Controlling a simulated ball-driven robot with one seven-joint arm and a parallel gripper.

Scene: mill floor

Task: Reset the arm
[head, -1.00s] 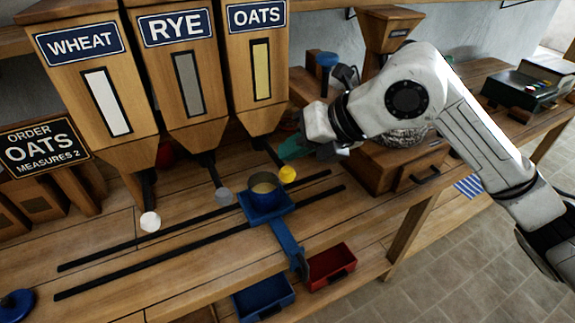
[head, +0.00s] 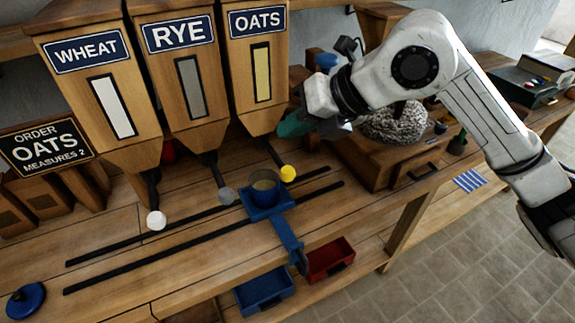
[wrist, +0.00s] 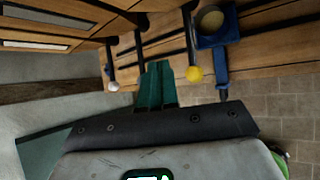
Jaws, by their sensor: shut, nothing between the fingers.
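My gripper (head: 292,124) is beside the right side of the OATS hopper (head: 262,70) in the head view, raised above the bench. Its green fingers are together and empty, and they also show in the wrist view (wrist: 158,84). The yellow knob (head: 288,173) of the OATS lever is below the fingertips and apart from them. In the wrist view the yellow knob (wrist: 193,73) is just right of the fingers. A blue cup (head: 265,186) with grain in it stands on a blue carriage on the rails.
WHEAT (head: 98,85) and RYE (head: 186,75) hoppers stand to the left, with white and grey lever knobs. A wooden mill with a grey stone (head: 398,122) is right of the gripper. Blue (head: 264,291) and red (head: 330,259) bins sit below. An order sign (head: 45,146) reads OATS, measures 2.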

